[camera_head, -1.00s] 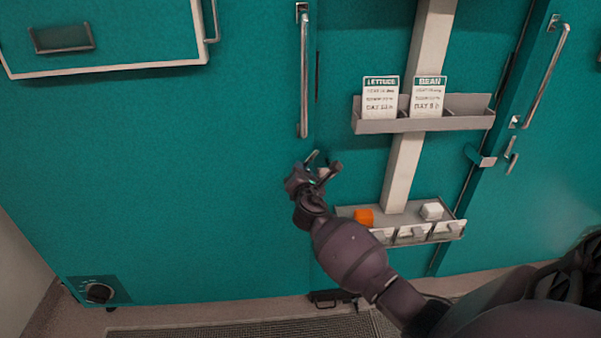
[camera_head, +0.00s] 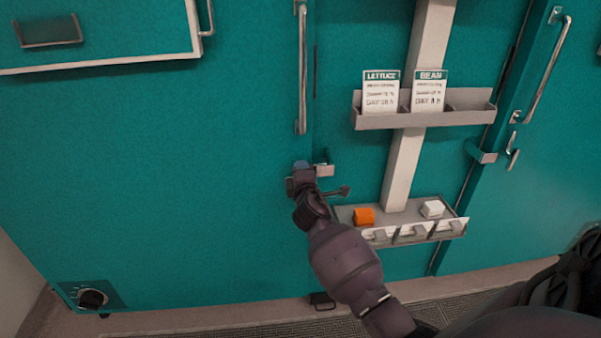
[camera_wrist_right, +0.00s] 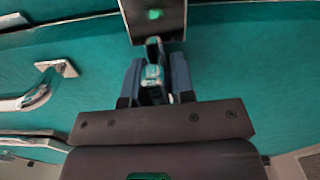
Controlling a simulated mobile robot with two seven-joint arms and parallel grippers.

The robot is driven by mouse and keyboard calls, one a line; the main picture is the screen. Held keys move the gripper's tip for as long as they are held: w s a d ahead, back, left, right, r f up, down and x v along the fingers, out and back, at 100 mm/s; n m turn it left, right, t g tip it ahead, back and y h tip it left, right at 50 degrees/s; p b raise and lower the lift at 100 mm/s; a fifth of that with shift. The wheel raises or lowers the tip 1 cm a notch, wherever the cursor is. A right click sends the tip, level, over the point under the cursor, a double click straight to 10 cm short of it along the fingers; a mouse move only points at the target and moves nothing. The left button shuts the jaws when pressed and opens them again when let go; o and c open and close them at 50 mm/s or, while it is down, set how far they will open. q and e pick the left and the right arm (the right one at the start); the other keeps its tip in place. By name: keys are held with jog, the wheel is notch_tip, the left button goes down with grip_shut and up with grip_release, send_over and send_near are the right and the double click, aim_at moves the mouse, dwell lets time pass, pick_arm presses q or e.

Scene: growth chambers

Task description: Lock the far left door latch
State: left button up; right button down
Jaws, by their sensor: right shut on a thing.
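The far left teal door (camera_head: 150,170) fills the left of the head view, with a long vertical metal handle (camera_head: 302,75) near its right edge. Its latch sits below this handle; a small metal latch part (camera_head: 324,170) shows beside my right gripper (camera_head: 308,172). In the right wrist view my right gripper (camera_wrist_right: 156,88) is shut on the latch lever (camera_wrist_right: 153,60), which stands between the dark fingers. A dark plate with a green dot (camera_wrist_right: 155,14) is just beyond it. The gripper hides much of the latch in the head view. My left gripper is not in view.
To the right, an upper shelf (camera_head: 425,122) holds LETTUCE and BEAN cards, and a lower tray (camera_head: 400,230) holds an orange block (camera_head: 364,216) and a white block (camera_head: 432,209). Another door has a handle (camera_head: 545,70) and latch (camera_head: 512,152). A dial (camera_head: 92,298) is low left.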

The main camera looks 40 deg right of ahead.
jog(key=shift+m, duration=0.5)
jog(key=c, duration=1.1)
grip_release()
jog(key=shift+s+a, duration=0.35)
jog(key=shift+s, duration=0.1)
jog(key=p+v, duration=0.1)
jog(key=v, duration=0.8)
jog(key=shift+s+a, duration=0.15)
jog(key=shift+s, duration=0.2)
